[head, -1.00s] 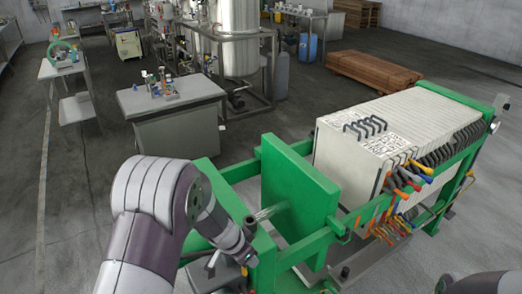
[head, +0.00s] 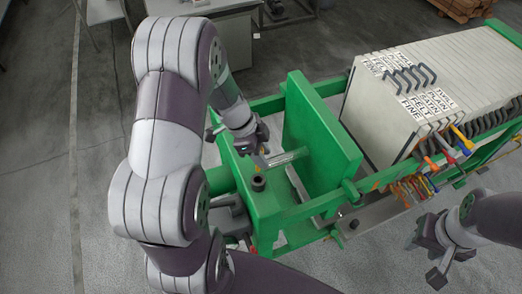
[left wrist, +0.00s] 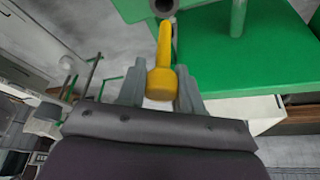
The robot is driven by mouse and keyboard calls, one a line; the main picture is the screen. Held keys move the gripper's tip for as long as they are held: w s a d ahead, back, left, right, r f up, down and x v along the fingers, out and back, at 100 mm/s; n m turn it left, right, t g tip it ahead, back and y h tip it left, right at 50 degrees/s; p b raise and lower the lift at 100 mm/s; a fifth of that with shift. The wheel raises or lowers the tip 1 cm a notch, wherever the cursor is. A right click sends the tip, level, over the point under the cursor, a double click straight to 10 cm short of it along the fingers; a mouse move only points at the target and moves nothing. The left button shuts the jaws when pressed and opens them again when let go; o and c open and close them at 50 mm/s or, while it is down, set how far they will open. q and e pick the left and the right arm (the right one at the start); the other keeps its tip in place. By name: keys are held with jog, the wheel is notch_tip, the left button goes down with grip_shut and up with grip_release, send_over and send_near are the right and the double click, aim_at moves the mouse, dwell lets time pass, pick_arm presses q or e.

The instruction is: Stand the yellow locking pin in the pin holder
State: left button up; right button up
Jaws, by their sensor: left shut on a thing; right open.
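The yellow locking pin (left wrist: 165,50) is held between the fingers of my left gripper (left wrist: 160,92) in the left wrist view. Its thick end sits between the fingers and its thin end points away from them. In the head view my left gripper (head: 260,155) is over the green frame, with a small bit of yellow below it. The pin holder (head: 258,184), a short dark upright cylinder, stands on the frame just below the gripper. Its round opening (left wrist: 163,6) shows just beyond the pin's thin end; I cannot tell whether they touch. My right gripper (head: 432,252) is open and empty, lower right.
The green filter press frame (head: 240,168) has an upright green plate (head: 318,130) right of the holder, with a metal rod in front. Pale filter plates (head: 400,100) with coloured handles stand further right. Open grey floor (head: 40,190) lies to the left.

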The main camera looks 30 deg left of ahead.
pick_arm(q)
jog(key=shift+w+f, duration=0.1)
jog(key=shift+f, duration=0.25)
jog(key=shift+s+d+f+b, duration=0.1)
jog(key=shift+s+f+b, duration=0.35)
jog(key=shift+s, duration=0.15)
jog(key=shift+w+f+b, duration=0.15)
jog(key=shift+f+b, duration=1.4)
jog(key=shift+b, duration=0.1)
jog(key=shift+w+f+b, duration=0.15)
jog(key=shift+f+b, duration=1.35)
jog(key=shift+b, duration=0.15)
pick_arm(e)
notch_tip(320, 180, down, 8)
jog(key=shift+s+r, duration=0.25)
jog(key=shift+s, duration=0.05)
pick_arm(q)
jog(key=o, duration=1.1)
